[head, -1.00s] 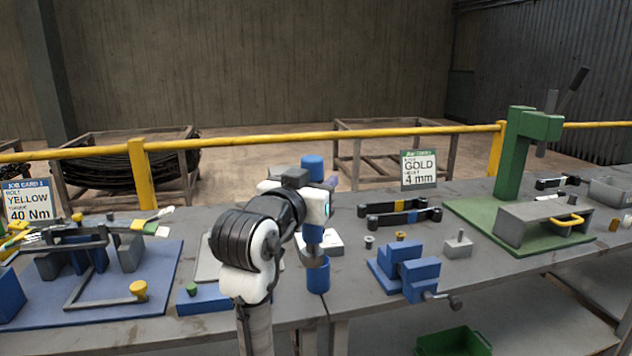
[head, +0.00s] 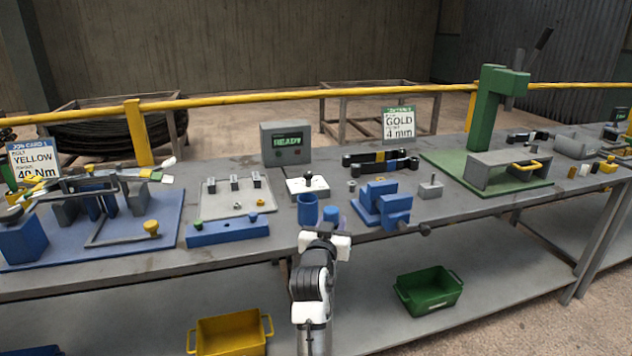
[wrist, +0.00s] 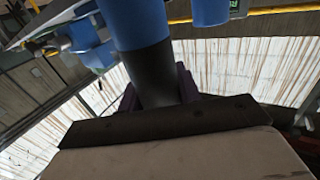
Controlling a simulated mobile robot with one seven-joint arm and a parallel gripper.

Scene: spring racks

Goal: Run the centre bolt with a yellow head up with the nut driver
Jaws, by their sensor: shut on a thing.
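My gripper (head: 325,236) is shut on a tool with a blue and black cylindrical body, probably the nut driver (head: 331,212). In the wrist view the nut driver (wrist: 140,35) stands between the jaws; its working end cannot be made out. In the head view it is just right of an open blue cup (head: 307,210), at the bench's front edge. On the left, a blue-based fixture (head: 165,205) holds grey blocks, a bar and dark strips with small yellow parts. I cannot tell which yellow part is the centre bolt's head.
A grey tray (head: 212,208) with dark pieces, a READY display (head: 286,144), a blue vise (head: 383,204) and a green press (head: 484,115) stand on the bench. Yellow (head: 230,335) and green (head: 429,291) bins are below.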

